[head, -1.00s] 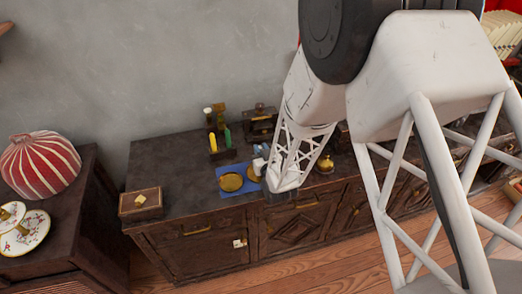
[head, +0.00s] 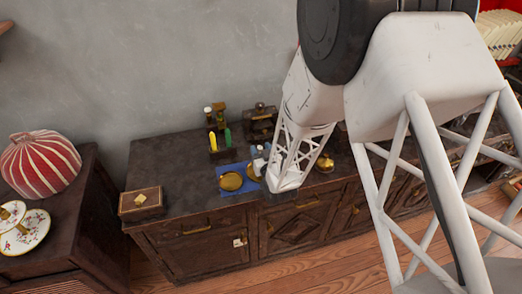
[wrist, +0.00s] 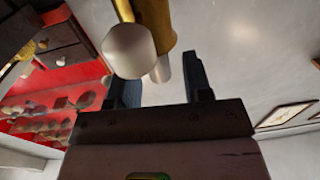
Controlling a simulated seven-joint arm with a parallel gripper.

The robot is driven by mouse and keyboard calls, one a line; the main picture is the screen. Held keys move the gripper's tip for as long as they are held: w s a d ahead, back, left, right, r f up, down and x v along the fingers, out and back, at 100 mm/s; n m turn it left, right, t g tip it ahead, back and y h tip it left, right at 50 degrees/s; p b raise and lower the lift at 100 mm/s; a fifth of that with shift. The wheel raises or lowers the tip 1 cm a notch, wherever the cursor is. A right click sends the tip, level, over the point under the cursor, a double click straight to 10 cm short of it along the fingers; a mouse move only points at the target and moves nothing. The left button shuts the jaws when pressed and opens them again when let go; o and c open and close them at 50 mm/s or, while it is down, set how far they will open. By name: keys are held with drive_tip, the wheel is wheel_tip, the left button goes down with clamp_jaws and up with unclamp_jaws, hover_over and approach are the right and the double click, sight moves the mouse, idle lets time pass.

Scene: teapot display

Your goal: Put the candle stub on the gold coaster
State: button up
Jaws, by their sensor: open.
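A pale, blunt cylinder (wrist: 130,52), which looks like the candle stub, shows large in the wrist view beyond my left fingertip. A gold piece (wrist: 158,22) and a narrower white piece (wrist: 161,70) lie behind it. My gripper (wrist: 162,80) is open, with the narrower white piece showing between its fingers; I cannot tell the depth. In the head view, a small white thing (head: 257,165) sits beside my gripper, which is mostly hidden by my arm. The gold coaster (head: 231,181) seems to be the round gold disc on a blue cloth (head: 237,192). Another gold disc (head: 253,172) is partly hidden.
A yellow candle (head: 213,143), a green candle (head: 228,137) and a white-topped holder (head: 208,112) stand behind the cloth. A wooden box (head: 141,202) is at the left end of the dark cabinet (head: 178,196). A brass pot (head: 324,163) stands right of my arm.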

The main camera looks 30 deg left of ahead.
drive_tip(key=v, duration=0.7)
drive_tip(key=shift+s+d, duration=0.2)
drive_tip(key=shift+d, duration=0.15)
idle(0.9)
